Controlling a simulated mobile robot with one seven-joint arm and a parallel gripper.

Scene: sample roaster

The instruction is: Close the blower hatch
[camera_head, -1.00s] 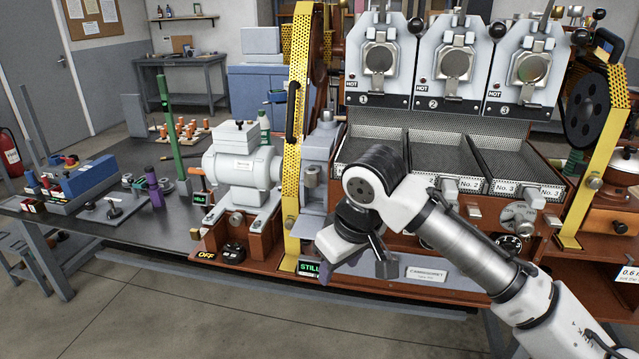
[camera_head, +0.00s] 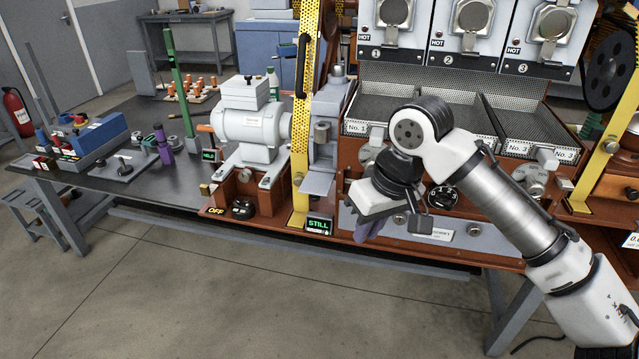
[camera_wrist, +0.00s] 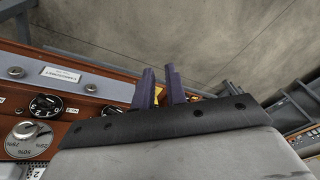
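No part in view is labelled as the blower hatch. A grey housing (camera_head: 327,108) stands just right of the yellow perforated guard, and a plain grey plate (camera_head: 318,184) sits low on its front. I cannot tell whether this plate is the hatch, or whether it is open. My gripper (camera_head: 372,226) hangs in front of the roaster's lower front panel, right of that plate and apart from it. In the wrist view its two purple fingers (camera_wrist: 160,74) stand a little apart with nothing visible between them.
The yellow perforated guard (camera_head: 302,120) and grey motor (camera_head: 250,128) stand left of the housing. Mesh cooling trays (camera_head: 403,117) lie behind my arm. A green "STILL" display (camera_head: 319,226) and a black "OFF" switch (camera_head: 243,209) sit along the front edge. The floor in front is clear.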

